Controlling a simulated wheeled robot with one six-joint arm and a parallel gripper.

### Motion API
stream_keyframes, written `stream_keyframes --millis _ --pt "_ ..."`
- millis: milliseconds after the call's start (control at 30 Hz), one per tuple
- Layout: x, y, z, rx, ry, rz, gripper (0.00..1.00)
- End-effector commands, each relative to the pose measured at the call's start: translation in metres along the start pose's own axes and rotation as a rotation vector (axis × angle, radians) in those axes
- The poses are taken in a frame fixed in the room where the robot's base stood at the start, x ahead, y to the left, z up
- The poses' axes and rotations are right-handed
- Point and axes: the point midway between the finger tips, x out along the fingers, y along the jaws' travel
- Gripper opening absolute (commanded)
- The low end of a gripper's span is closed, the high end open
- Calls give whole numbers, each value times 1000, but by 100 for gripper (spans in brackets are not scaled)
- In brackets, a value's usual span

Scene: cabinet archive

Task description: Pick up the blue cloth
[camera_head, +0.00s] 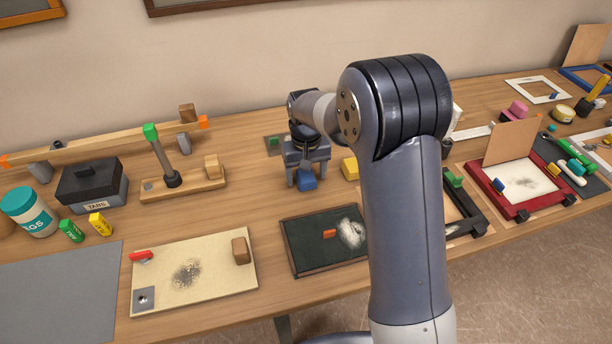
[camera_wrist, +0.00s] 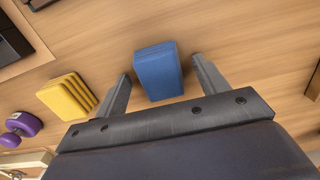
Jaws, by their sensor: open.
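The blue cloth (camera_wrist: 157,72) is a small folded block on the wooden table. It lies between the two fingers of my open gripper (camera_wrist: 163,70) in the wrist view, with a gap visible on each side. In the head view the blue cloth (camera_head: 307,182) shows just below and between the fingers of my gripper (camera_head: 306,174), which points down at the table. Whether the fingers reach down beside the cloth or stay above it I cannot tell. The jaws hold nothing.
A yellow folded cloth (camera_wrist: 68,96) lies close by, also in the head view (camera_head: 350,168). A purple object (camera_wrist: 20,128) is beyond it. A dark framed board (camera_head: 308,257) lies in front. A wooden stand (camera_head: 184,185) is to the left. My arm hides part of the table.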

Motion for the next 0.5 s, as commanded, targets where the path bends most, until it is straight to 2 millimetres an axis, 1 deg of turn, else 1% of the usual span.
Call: stream_keyframes --millis 100,267,500 --pt "4 0 0 -1 1 0 69" --pt "4 0 0 -1 1 0 69" --pt "4 0 0 -1 1 0 49"
